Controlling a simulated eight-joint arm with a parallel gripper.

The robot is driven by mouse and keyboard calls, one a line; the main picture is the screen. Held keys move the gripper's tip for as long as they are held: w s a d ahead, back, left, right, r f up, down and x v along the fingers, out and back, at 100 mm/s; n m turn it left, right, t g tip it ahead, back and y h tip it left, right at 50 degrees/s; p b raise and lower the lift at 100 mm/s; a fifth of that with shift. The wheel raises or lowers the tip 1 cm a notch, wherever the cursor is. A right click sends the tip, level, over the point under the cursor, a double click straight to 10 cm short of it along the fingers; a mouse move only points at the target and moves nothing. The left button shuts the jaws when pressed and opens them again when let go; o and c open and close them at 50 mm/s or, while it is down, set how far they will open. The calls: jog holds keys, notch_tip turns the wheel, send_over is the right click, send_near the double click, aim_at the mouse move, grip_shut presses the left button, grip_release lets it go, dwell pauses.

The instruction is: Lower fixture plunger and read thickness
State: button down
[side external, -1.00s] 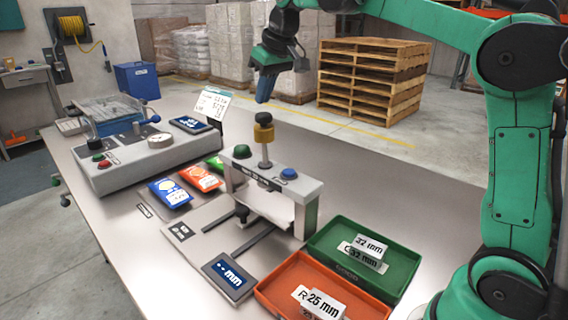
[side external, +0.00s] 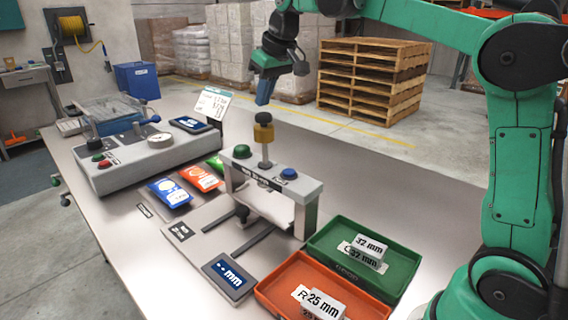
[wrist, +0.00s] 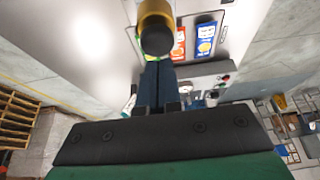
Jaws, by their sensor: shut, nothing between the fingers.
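The thickness fixture (side external: 272,188) stands on the bench as a grey bridge with a green button (side external: 242,152) and a blue button (side external: 289,173) on top. Its plunger (side external: 264,132) has a yellow knob with a black cap and stands raised on a metal rod. A white piece (side external: 265,207) shows under the bridge. The readout (side external: 228,276) shows two dots and "mm". My gripper (side external: 263,100) is shut and empty, pointing down just above the knob, apart from it in the side view. In the wrist view the knob (wrist: 156,27) lies just beyond my closed fingers (wrist: 158,85).
A green tray (side external: 333,229) marked 32 mm and an orange tray (side external: 275,300) marked 25 mm sit right of the fixture. Blue (side external: 169,193), red (side external: 202,178) and green pouches lie left. A grey sealing machine (side external: 139,158) stands behind them.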

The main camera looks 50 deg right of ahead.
jog(key=shift+f, duration=1.05)
jog(key=shift+r, duration=4)
jog(key=shift+s+a, duration=0.1)
jog(key=shift+s+a+f, duration=0.1)
jog(key=shift+s+a, duration=0.1)
jog(key=s+a+f+t, duration=0.1)
jog(key=s+a+f, duration=0.2)
jog(key=s+f, duration=0.4)
jog(key=s+a+f+t, duration=0.1)
jog(key=s+a+f, duration=0.2)
jog(key=s+f, duration=0.5)
notch_tip(320, 180, down, 3)
jog(key=shift+s+r+t, duration=0.1)
jog(key=shift+s+t, duration=0.05)
jog(key=shift+t, duration=0.15)
dwell(0.7)
